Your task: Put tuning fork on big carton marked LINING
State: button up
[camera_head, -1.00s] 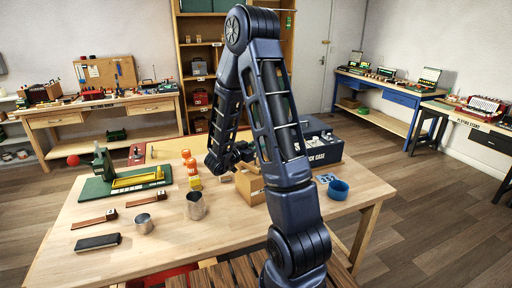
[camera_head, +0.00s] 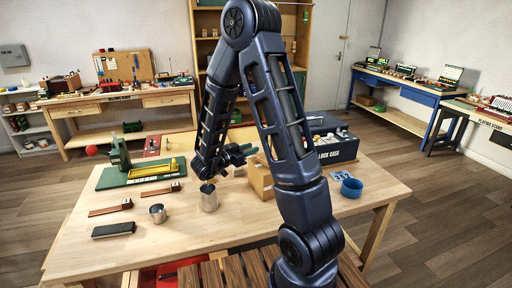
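I cannot make out the tuning fork in this view. A brown carton (camera_head: 261,180) stands on the wooden worktable, partly hidden behind my arm. I cannot read any LINING mark on it.
The worktable (camera_head: 200,231) also holds a green stand (camera_head: 119,155), wooden pieces with dark ends, a black block (camera_head: 114,230), a smaller metal cup (camera_head: 158,213), a blue bowl (camera_head: 352,187) and a dark LOCK CASE box (camera_head: 338,150). The table's front is mostly clear.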

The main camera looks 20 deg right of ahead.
jog(key=w+a+r+n+t+y, duration=0.25)
jog(key=w+r+t+y, duration=0.3)
jog(key=w+y, duration=0.3)
jog(key=s+a+r+n+y, duration=0.4)
jog(key=r+n+y, duration=0.2)
jog(key=r+y, duration=0.2)
jog(key=s+d+r+n+g, duration=0.1)
jog(key=s+d+g, duration=0.3)
jog(key=s, duration=0.9)
jog(key=s+d+n+g, duration=0.4)
jog(key=s+d, duration=0.1)
jog(key=s, duration=0.8)
jog(key=shift+s+d+r, duration=0.15)
jog(key=shift+s+r, duration=0.2)
jog(key=shift+s, duration=0.05)
